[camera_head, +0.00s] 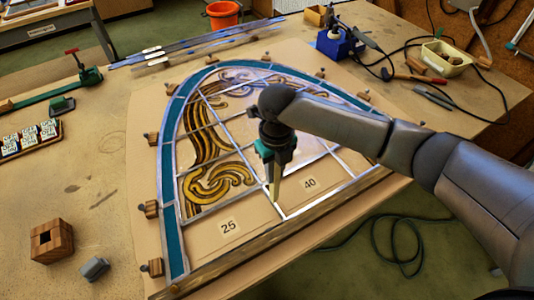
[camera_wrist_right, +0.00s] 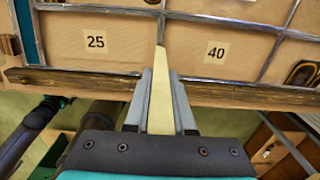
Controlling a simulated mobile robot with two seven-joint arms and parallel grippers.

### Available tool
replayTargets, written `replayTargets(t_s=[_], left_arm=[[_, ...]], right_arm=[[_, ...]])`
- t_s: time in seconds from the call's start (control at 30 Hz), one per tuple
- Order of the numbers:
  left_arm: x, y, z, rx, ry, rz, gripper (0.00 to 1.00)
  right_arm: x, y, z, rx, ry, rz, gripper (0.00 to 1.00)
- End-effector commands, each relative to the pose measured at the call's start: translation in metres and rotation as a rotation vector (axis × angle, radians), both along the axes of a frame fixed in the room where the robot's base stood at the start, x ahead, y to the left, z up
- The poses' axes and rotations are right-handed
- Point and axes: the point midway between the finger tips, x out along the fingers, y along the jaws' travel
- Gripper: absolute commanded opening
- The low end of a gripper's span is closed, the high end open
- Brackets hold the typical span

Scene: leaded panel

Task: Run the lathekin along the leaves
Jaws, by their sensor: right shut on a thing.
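The leaded panel (camera_head: 226,118) lies on the bench, an arched lattice of grey lead strips with teal border glass and brown-gold scroll pieces. My right gripper (camera_head: 273,160) is over its lower middle, shut on the pale, flat, pointed lathekin (camera_head: 274,188). In the right wrist view the lathekin (camera_wrist_right: 160,105) stands out between the fingers (camera_wrist_right: 161,75). Its tip lies at the lead strip (camera_wrist_right: 161,27) between the openings marked 25 (camera_wrist_right: 96,41) and 40 (camera_wrist_right: 216,53). I cannot tell whether it touches. My left gripper is not in view.
Wooden blocks (camera_head: 152,209) line the panel's edge, with a wooden batten (camera_head: 300,233) along its front. A wooden box (camera_head: 51,241) and a grey block (camera_head: 94,268) sit at front left. A blue soldering stand (camera_head: 338,43), cables and a tray (camera_head: 445,58) are at back right.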

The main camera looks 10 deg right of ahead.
Motion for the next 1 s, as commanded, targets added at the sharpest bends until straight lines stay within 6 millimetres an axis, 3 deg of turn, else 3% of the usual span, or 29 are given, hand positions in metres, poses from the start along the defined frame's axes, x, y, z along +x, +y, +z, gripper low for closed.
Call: replayTargets(t_s=[0.2,0.5,1.0], left_arm=[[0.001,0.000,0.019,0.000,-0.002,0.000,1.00],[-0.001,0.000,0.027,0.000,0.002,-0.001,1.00],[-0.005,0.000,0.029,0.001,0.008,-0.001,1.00]], right_arm=[[-0.030,-0.011,0.002,0.000,0.001,0.001,0.00],[-0.055,-0.020,0.001,0.000,-0.001,0.001,0.00],[-0.055,-0.020,-0.004,0.000,-0.001,0.000,0.00]])
